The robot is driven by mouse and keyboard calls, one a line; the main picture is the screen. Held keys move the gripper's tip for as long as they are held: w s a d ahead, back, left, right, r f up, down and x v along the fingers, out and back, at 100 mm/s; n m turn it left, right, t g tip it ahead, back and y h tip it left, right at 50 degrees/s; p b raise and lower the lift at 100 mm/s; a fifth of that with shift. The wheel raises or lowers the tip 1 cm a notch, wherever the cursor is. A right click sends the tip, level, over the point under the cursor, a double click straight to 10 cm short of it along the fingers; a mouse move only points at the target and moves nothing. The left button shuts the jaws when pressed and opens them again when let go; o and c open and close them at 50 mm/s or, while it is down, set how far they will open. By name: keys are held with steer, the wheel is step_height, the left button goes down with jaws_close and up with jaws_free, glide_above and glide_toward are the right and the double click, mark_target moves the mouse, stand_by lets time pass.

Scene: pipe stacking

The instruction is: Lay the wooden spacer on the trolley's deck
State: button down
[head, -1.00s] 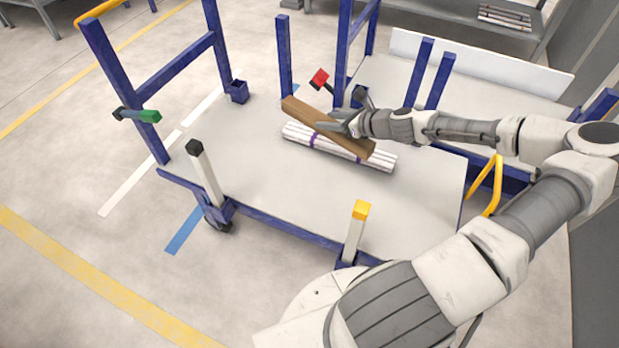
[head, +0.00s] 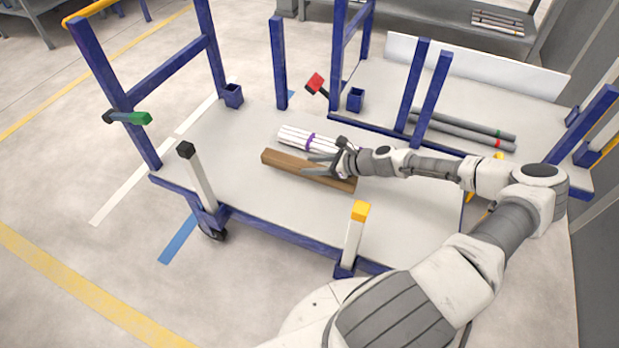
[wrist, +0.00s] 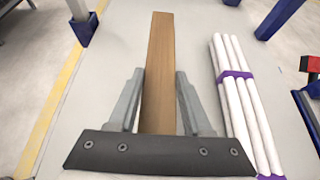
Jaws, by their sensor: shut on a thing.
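The wooden spacer (head: 288,165) is a long brown bar. It is level, over the trolley's pale deck (head: 400,220), on the near side of the white pipe bundle (head: 296,138) and roughly parallel to it. My gripper (head: 318,168) is shut on the spacer. In the wrist view the fingers (wrist: 160,88) stand on both sides of the spacer (wrist: 160,50), which runs away between them. The bundle with purple bands (wrist: 236,90) lies apart to the right there. The spacer is at or just above the deck; I cannot tell if it touches.
Posts edge the trolley: a black-capped post (head: 197,178) and a yellow-capped post (head: 354,232) at the near side, blue posts (head: 278,65) at the far side. A red-ended lever (head: 315,83) is behind the bundle. Grey pipes (head: 465,130) lie on a second deck beyond. The near deck is clear.

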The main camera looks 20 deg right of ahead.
steer(key=shift+w+a+f, duration=0.25)
steer(key=shift+w+a, duration=0.05)
steer(key=shift+w, duration=0.05)
steer(key=shift+w+f, duration=0.1)
steer(key=shift+f, duration=0.15)
step_height(320, 180, down, 4)
steer(key=shift+r+b, duration=0.2)
steer(key=shift+b, duration=0.9)
steer(key=shift+c, duration=1.7)
jaws_free()
